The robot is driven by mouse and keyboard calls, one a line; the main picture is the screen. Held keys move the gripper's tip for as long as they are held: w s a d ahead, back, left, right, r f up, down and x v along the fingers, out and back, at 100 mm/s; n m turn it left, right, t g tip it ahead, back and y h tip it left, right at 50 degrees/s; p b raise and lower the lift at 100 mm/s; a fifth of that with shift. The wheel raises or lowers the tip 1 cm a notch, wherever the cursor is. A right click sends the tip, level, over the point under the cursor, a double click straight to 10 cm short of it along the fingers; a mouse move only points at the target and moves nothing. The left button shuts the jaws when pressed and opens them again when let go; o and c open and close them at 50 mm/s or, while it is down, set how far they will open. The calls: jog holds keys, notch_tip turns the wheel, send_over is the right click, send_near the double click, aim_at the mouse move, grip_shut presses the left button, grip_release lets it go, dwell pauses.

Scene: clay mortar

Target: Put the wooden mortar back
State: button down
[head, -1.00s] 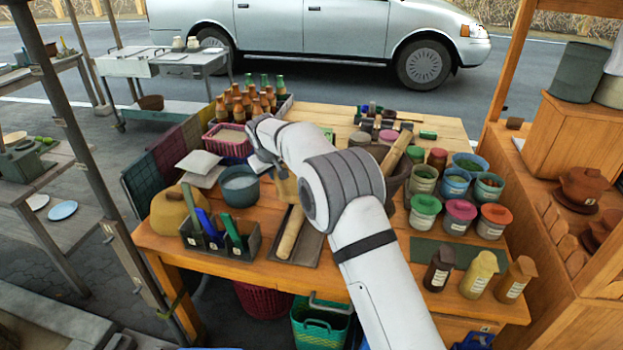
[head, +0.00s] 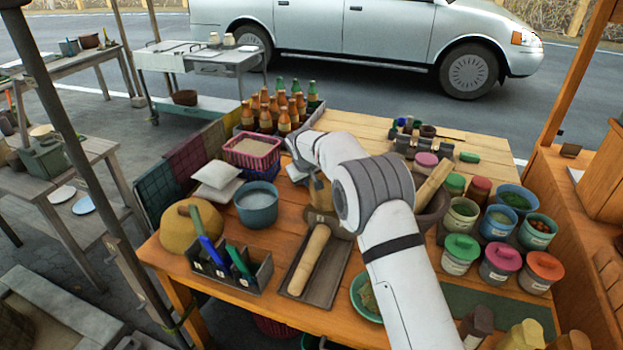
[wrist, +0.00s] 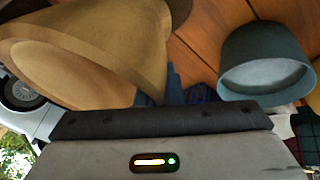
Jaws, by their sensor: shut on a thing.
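The wooden mortar (head: 320,196) is a tan, cup-shaped piece, partly hidden behind my arm in the head view. It fills the upper left of the wrist view (wrist: 100,55), with its wide pale round end toward the left edge. My gripper (wrist: 172,88) is shut on the mortar's side. In the head view the mortar is right of the blue-grey bowl and behind the far end of the tray with a wooden pestle (head: 311,252). A grey round shape shows just below it; I cannot tell whether they touch.
The blue-grey bowl (head: 257,203) stands close to the left and shows in the wrist view (wrist: 265,65). A dark tray (head: 334,280) is in front. A dark bowl with a pestle (head: 435,215) and several lidded jars stand right. Bottles (head: 283,120) crowd the back.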

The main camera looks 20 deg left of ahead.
jog(key=shift+s+a+f+p, duration=0.15)
jog(key=shift+f+p, duration=0.1)
jog(key=shift+f, duration=1.05)
jog(key=shift+s+a+f+p, duration=0.1)
jog(key=shift+f+p, duration=0.15)
jog(key=shift+f, duration=1.15)
jog(key=c, duration=2)
grip_release()
jog(key=shift+f, duration=0.15)
jog(key=o, duration=0.4)
jog(key=shift+o, duration=0.2)
jog(key=b+v, duration=0.2)
jog(key=v, duration=1)
jog(key=shift+d, duration=0.15)
